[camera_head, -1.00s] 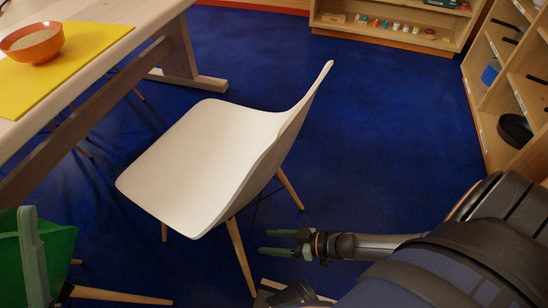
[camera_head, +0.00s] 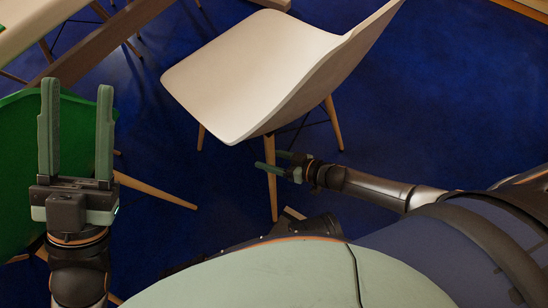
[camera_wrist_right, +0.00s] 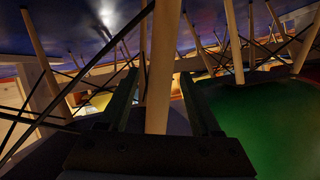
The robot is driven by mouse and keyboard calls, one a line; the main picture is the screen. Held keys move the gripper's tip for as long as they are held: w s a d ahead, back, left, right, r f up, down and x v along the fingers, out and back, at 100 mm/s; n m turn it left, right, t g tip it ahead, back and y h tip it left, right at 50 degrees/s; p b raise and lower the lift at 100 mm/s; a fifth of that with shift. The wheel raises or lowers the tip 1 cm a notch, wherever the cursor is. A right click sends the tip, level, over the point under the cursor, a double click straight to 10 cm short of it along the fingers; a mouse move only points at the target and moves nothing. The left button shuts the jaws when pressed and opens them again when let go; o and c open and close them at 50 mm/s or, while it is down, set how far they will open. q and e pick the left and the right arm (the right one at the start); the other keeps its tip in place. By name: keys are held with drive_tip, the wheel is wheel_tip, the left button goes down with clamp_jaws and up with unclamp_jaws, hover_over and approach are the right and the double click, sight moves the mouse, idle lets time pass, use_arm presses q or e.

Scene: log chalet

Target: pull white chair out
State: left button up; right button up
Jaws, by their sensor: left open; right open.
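The white chair (camera_head: 262,72) stands upright on the blue floor, with a smooth shell seat and wooden legs. My right gripper (camera_head: 267,159) is low at the chair's near leg (camera_head: 272,195). Its open fingers lie on either side of that leg. In the right wrist view the pale wooden leg (camera_wrist_right: 163,65) runs between the two fingers, with gaps beside it. My left gripper (camera_head: 76,135) is open and empty, pointing up in front of the green chair, apart from the white chair.
A green chair (camera_head: 22,130) is at the left, close to my left gripper. The wooden table (camera_head: 30,22) is at the upper left. Blue floor (camera_head: 440,110) is clear to the right of the white chair.

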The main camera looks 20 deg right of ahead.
clamp_jaws()
idle(0.4)
idle(0.9)
